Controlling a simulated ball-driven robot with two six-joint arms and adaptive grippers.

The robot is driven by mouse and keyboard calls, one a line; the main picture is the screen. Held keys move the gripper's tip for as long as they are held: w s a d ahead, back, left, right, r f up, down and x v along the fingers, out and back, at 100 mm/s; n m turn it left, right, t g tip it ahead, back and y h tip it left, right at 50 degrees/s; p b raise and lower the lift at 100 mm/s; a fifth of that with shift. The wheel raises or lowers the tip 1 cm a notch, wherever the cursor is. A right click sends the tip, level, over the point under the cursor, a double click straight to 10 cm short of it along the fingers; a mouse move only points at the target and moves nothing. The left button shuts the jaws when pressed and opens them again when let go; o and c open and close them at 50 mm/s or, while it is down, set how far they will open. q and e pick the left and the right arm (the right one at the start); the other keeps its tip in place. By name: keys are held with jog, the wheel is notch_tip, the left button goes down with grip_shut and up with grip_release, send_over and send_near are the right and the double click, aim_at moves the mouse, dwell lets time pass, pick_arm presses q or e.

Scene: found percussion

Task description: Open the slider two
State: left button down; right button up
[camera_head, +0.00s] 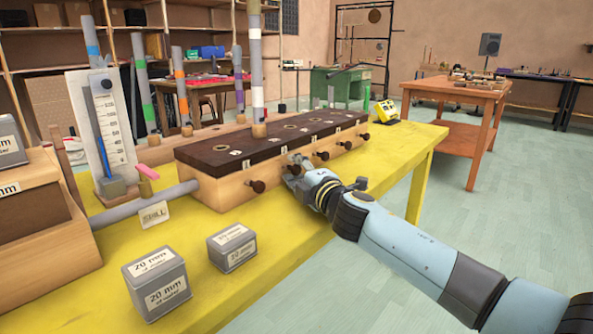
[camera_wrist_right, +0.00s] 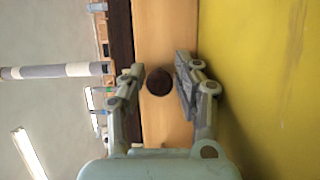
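A wooden box (camera_head: 232,190) with a dark top stands on the yellow table. Its front carries a row of dark round slider knobs, the leftmost knob (camera_head: 257,186) standing clear of my gripper. My right gripper (camera_head: 296,171) is at the second knob from the left, partly covering it. In the right wrist view one dark knob (camera_wrist_right: 159,81) sits between the two fingers of the right gripper (camera_wrist_right: 158,73). The fingers are apart, one on each side, with narrow gaps to the knob. My left gripper is not in view.
A grey pipe (camera_head: 145,205) enters the box's left end. Upright tubes rise behind and from the box top.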

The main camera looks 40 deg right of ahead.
grip_shut()
jog(key=shift+s+d+f, duration=0.1)
jog(key=shift+s+f, duration=0.05)
jog(key=shift+s, duration=0.2)
jog(key=shift+s+d+b, duration=0.2)
jog(key=shift+s+b, duration=0.1)
jog(key=shift+s, duration=0.7)
jog(key=shift+o, duration=0.3)
grip_release()
jog(key=shift+s, duration=0.1)
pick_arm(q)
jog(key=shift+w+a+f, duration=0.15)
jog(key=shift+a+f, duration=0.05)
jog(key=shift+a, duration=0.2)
pick_arm(e)
jog(key=shift+o, duration=0.2)
